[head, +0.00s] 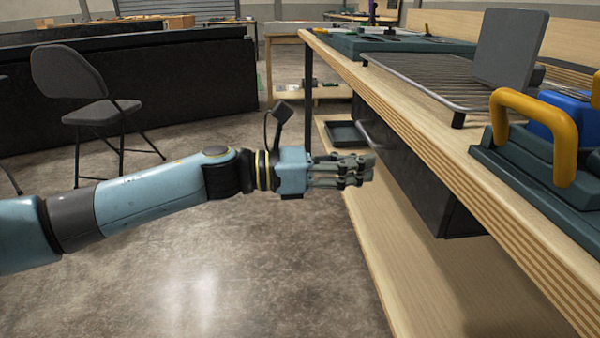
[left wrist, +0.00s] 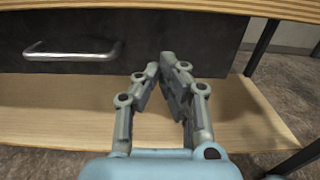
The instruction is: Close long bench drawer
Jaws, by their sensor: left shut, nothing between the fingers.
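The long bench drawer is a dark box under the bench top, and its front (head: 420,190) faces the aisle in the head view. A metal bar handle (head: 372,138) is on that front. In the left wrist view the dark drawer front (left wrist: 215,38) spans the upper part, with the handle (left wrist: 72,50) at the left. My left gripper (head: 368,168) is shut and empty, pointing at the drawer front. In the left wrist view its fingertips (left wrist: 162,66) overlap the front, right of the handle. I cannot tell whether they touch it or how far out the drawer is.
The wooden bench top (head: 425,135) overhangs the drawer, and a lower shelf (head: 385,240) runs beneath. A wire rack (head: 430,80) and yellow-handled equipment (head: 535,105) stand on top. A grey chair (head: 85,90) is at the left. The floor (head: 250,240) beside the bench is clear.

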